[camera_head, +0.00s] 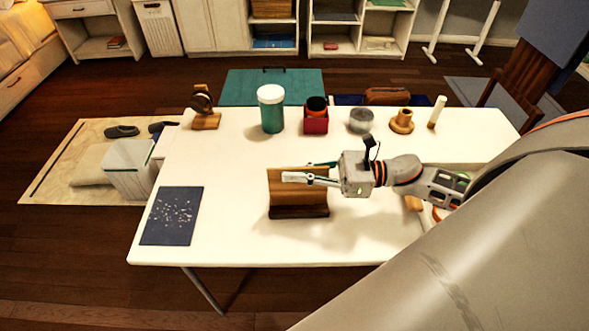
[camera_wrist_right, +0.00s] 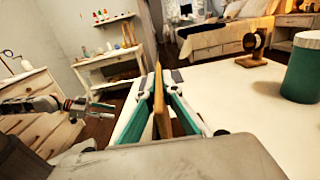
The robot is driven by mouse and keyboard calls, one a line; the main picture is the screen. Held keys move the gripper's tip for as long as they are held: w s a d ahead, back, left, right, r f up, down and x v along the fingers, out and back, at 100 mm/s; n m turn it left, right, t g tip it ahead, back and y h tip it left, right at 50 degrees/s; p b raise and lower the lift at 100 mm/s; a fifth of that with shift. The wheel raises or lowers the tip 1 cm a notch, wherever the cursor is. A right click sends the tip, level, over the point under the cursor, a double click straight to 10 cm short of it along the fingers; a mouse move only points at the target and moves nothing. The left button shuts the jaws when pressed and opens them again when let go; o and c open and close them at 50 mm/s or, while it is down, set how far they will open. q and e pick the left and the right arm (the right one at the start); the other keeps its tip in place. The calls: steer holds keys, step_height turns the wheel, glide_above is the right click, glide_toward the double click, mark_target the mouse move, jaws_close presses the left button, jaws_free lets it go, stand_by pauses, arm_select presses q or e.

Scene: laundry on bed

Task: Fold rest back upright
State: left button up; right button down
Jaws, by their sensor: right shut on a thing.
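The wooden rest stands on the white table. Its brown back panel (camera_head: 290,185) is raised and leans above a darker base (camera_head: 299,211). My right gripper (camera_head: 300,177) reaches in from the right and is shut on the panel's upper part. In the right wrist view, the panel (camera_wrist_right: 161,103) shows edge-on between the two teal fingers of the right gripper (camera_wrist_right: 160,84). The hinge is hidden. My left gripper (camera_wrist_right: 82,108) shows small at the left of the wrist view, away from the rest; its jaw state is unclear.
A dark speckled mat (camera_head: 172,216) lies left of the rest on the white table (camera_head: 236,160).

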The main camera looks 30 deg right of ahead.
steer(key=shift+s+f, duration=0.1)
steer(key=shift+f, duration=0.5)
steer(key=c, duration=2.2)
jaws_free()
steer(key=shift+c, duration=0.2)
steer(key=shift+r, duration=0.25)
steer(key=v, duration=1.2)
